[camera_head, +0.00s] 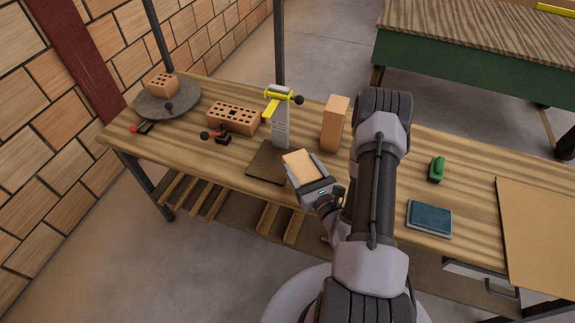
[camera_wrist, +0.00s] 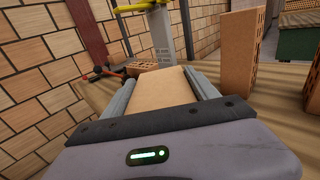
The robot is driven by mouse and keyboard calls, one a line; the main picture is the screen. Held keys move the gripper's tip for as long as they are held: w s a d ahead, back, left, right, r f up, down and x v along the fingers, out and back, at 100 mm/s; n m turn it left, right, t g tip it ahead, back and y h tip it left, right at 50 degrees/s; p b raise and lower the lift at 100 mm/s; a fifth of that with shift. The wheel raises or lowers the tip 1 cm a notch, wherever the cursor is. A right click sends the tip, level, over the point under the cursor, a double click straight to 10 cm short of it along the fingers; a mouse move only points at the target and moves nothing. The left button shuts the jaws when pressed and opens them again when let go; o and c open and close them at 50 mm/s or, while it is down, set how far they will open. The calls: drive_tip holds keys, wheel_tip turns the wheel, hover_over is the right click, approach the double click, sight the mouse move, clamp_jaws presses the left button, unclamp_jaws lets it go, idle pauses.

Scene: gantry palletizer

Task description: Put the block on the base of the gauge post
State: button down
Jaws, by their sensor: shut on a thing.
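The block (camera_head: 299,165) is a plain tan-orange piece, and my gripper (camera_head: 306,177) is shut on it. In the wrist view the block (camera_wrist: 162,90) fills the space between the two grey fingers (camera_wrist: 158,100). The gauge post (camera_head: 281,122) is a grey upright with a yellow sliding arm, and it stands on a flat brown base (camera_head: 261,164). In the head view the block shows at the right edge of the base; whether it touches anything below is hidden. In the wrist view the post (camera_wrist: 160,38) rises just beyond the block, and the base is mostly hidden.
An upright brick (camera_head: 334,124) stands on the workbench right of the post. A perforated brick (camera_head: 233,117) lies to the left, with an orange-handled tool (camera_head: 217,137) before it. A round turntable (camera_head: 183,100) holds another brick. A green item (camera_head: 436,169) and blue pad (camera_head: 429,219) lie right.

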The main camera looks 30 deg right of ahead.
drive_tip(key=w+a, duration=0.1)
drive_tip(key=w, duration=0.3)
drive_tip(key=w+f+b, duration=0.1)
drive_tip(key=w, duration=0.4)
drive_tip(key=w+a, duration=0.1)
drive_tip(key=w, duration=0.4)
drive_tip(key=shift+a+f, duration=0.15)
drive_tip(key=shift+a, duration=0.2)
drive_tip(key=shift+f+b, duration=1.05)
drive_tip(key=shift+f, duration=0.65)
drive_tip(key=shift+s, duration=0.1)
drive_tip(key=shift+f, duration=0.15)
drive_tip(key=shift+c, duration=1.1)
unclamp_jaws()
